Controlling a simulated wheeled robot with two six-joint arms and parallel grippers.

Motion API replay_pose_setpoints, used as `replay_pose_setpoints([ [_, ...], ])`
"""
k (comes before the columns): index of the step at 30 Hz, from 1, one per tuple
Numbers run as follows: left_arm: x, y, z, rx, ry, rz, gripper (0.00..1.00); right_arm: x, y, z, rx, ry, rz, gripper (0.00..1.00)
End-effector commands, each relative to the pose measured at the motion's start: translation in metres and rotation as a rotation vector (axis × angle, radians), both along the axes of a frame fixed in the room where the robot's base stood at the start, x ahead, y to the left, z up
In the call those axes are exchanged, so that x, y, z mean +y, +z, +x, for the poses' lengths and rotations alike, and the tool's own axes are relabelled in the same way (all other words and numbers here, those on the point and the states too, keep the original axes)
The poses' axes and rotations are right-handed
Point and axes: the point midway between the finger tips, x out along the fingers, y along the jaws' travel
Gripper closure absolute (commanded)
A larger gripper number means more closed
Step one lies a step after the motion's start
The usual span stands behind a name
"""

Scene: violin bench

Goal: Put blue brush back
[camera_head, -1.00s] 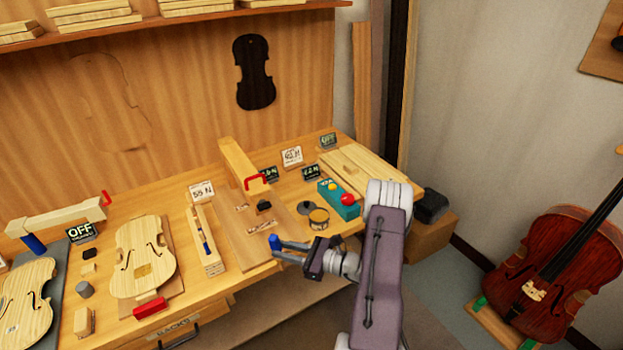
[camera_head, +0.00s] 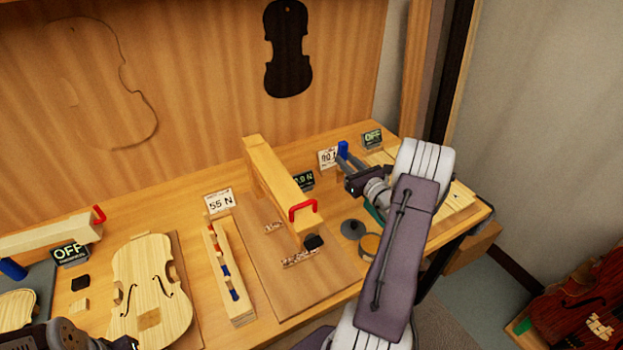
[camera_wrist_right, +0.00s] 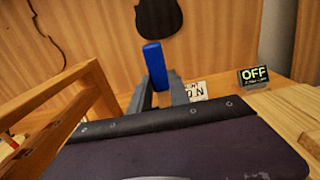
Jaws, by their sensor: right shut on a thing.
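My right gripper (camera_head: 352,170) is shut on a blue piece (camera_head: 342,149), which I take as the blue brush. Only its blue end shows, pointing up above the bench's back right. In the right wrist view the blue brush (camera_wrist_right: 153,56) stands roughly upright between the fingers (camera_wrist_right: 160,88); its lower part is hidden. A long narrow wooden rack (camera_head: 228,275) with small blue and red pieces in it lies left of the gripper, well apart from it. A dark part of my left arm shows at the lower left edge; its jaws cannot be made out.
A wooden beam with a red handle (camera_head: 275,188) stands on a board between rack and right gripper. A round tin (camera_head: 370,245) and a dark disc (camera_head: 352,229) lie below the gripper. A violin body (camera_head: 150,290) lies left. Cards and an OFF display (camera_head: 372,138) stand behind.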

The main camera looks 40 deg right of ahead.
Motion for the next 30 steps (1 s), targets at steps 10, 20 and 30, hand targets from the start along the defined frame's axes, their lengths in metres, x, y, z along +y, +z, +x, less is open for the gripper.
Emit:
replay_pose_setpoints([
  [10,0.000,0.009,0.000,0.000,0.000,0.000,0.64,0.003,-0.042,0.070,0.001,0.008,-0.001,1.00],
  [20,0.000,0.010,0.000,0.000,0.000,0.000,0.64,0.000,-0.071,0.117,0.000,0.002,-0.001,1.00],
  [30,0.000,0.014,0.000,0.000,0.000,0.000,0.64,0.000,-0.110,0.116,0.001,0.002,0.000,1.00],
])
